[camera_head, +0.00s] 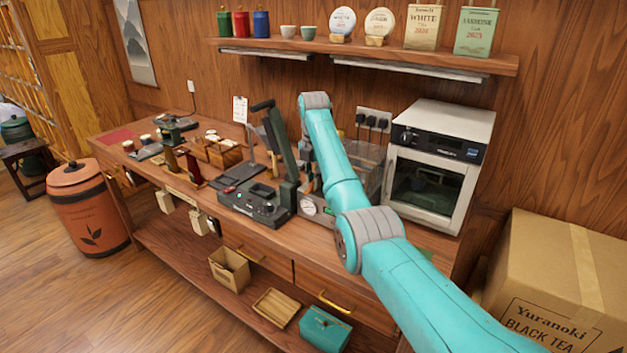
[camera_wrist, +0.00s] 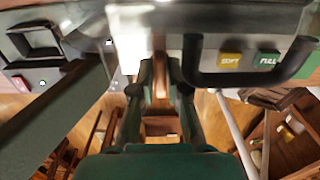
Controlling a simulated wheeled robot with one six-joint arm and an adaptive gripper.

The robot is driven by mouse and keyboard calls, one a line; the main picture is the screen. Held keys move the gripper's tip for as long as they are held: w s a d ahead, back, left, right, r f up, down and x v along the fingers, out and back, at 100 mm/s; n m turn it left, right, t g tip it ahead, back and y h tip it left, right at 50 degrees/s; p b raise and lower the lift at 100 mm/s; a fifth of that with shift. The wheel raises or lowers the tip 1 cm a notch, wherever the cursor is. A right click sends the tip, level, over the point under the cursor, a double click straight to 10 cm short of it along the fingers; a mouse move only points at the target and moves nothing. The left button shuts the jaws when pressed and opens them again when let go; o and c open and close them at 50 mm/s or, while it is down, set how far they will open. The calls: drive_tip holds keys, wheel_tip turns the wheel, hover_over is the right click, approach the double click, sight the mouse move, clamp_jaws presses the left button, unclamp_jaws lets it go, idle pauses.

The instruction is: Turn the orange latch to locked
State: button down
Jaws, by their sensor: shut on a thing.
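I cannot make out the orange latch in either view. In the head view, my turquoise arm reaches over the bench to the machines, and where the fingers grip cannot be made out. A dark machine with small buttons (camera_head: 262,207) stands left of the arm.
The wooden bench (camera_head: 357,287) also bears a white oven (camera_head: 436,165) on the right and small boxes and tools on the left. A shelf (camera_head: 390,57) with tins and cups runs above. A cardboard box (camera_head: 553,283) stands at the lower right.

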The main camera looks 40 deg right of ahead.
idle(0.3)
drive_tip(key=c, duration=1.2)
unclamp_jaws()
